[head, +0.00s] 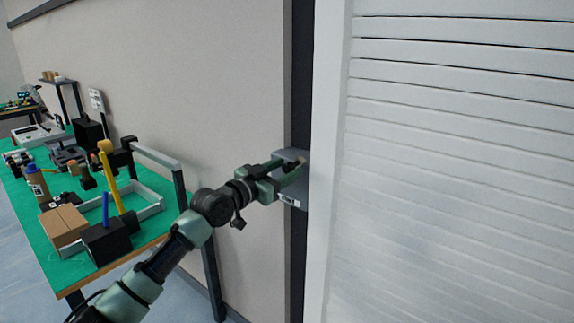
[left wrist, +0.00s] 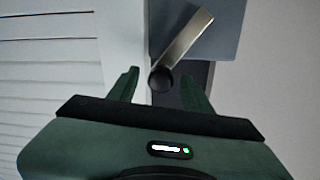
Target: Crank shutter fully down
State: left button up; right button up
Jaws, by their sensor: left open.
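The white slatted shutter (head: 460,150) fills the right of the head view; its bottom edge is out of view. Dark lines part its upper slats, while the lower ones look close together. A grey crank box (head: 291,203) sits on the dark post left of the shutter frame, partly hidden by my left gripper (head: 288,168). In the left wrist view the metal crank arm (left wrist: 187,44) slants down-left to a black knob (left wrist: 161,78). My open left gripper has the knob between its fingertips in the picture; contact cannot be told. My right gripper is not in view.
A green-topped bench (head: 85,267) with tools, a cardboard box (head: 63,227) and black blocks stands at the left, near my left arm. A plain beige wall (head: 215,90) runs behind it. The white shutter frame (head: 327,130) stands just right of the gripper.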

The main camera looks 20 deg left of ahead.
pick_arm(q)
jog(key=shift+x, duration=1.15)
grip_shut()
dwell(0.6)
